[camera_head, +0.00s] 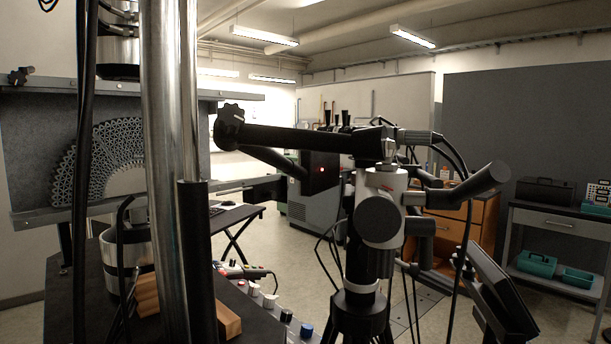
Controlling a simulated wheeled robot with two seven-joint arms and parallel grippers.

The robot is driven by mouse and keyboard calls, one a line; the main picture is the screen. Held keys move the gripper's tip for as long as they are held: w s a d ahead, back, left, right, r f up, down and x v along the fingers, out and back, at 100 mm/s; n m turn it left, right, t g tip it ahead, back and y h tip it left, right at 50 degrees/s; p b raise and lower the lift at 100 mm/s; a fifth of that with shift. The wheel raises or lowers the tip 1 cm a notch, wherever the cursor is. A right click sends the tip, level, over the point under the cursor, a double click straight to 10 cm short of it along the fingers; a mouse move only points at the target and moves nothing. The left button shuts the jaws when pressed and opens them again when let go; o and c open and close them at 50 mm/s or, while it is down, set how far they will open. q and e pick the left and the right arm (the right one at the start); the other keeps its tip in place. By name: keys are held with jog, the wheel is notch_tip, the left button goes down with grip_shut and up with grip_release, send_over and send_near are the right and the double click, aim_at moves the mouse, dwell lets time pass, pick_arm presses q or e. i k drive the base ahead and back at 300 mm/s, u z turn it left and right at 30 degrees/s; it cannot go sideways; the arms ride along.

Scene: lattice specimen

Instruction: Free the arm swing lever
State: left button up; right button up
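A black horizontal arm (300,138) runs across the middle, with a black star-shaped knob (229,122) at its left end. Its right end meets a silver clamp joint (389,146) above a white and black instrument head (380,208) on a dark stand (360,310). A short black angled bar (276,160) lies just below the arm. Black cylindrical handles (470,186) stick out at the right of the head. I cannot tell which of these parts is the arm swing lever. Neither of my grippers shows, and nothing is seen touching these parts.
A shiny metal column (162,200) stands close at the left, before a fan-shaped lattice specimen (105,165). Cables hang around the instrument. A dark bench (85,300) with wooden blocks (222,318) is below left. Wooden drawers (455,238) and a grey cart (556,228) stand behind right.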

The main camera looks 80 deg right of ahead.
aim_at(498, 173)
jog(key=k, duration=1.55)
jog(key=z, duration=1.8)
